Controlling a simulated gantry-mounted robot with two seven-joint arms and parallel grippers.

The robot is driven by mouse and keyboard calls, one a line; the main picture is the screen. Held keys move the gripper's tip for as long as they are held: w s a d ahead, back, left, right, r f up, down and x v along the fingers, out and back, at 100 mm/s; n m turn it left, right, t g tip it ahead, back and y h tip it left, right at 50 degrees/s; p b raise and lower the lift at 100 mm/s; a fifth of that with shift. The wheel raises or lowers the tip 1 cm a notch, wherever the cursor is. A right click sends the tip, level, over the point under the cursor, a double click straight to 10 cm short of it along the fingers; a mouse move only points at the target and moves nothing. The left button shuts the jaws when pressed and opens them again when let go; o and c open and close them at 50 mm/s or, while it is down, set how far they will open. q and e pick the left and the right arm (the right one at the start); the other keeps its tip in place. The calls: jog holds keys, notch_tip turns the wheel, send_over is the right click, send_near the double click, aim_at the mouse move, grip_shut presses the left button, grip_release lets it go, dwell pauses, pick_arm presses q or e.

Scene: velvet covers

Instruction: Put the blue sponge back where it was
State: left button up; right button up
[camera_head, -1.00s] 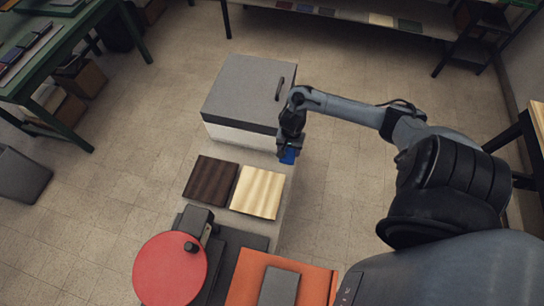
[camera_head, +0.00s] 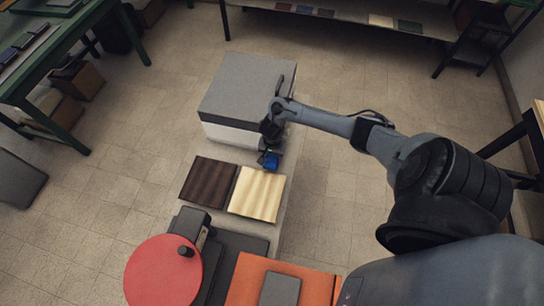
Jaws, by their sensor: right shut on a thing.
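The blue sponge (camera_head: 271,161) is a small blue block between the fingers of my right gripper (camera_head: 268,162). The gripper is shut on it, pointing down just beyond the far edge of the cream panel (camera_head: 257,194). I cannot tell whether the sponge touches the bench surface. A dark brown panel (camera_head: 208,182) lies beside the cream one on its left. My left gripper is not in view.
A grey-lidded white box (camera_head: 245,88) with a dark handle stands just behind the gripper. A red disc (camera_head: 163,272) with a black knob, and an orange folder (camera_head: 245,283) with a grey block (camera_head: 279,290), lie at the front. A green table (camera_head: 60,50) stands left.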

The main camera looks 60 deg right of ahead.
jog(key=shift+f, duration=0.2)
jog(key=shift+f, duration=0.3)
jog(key=o, duration=1.1)
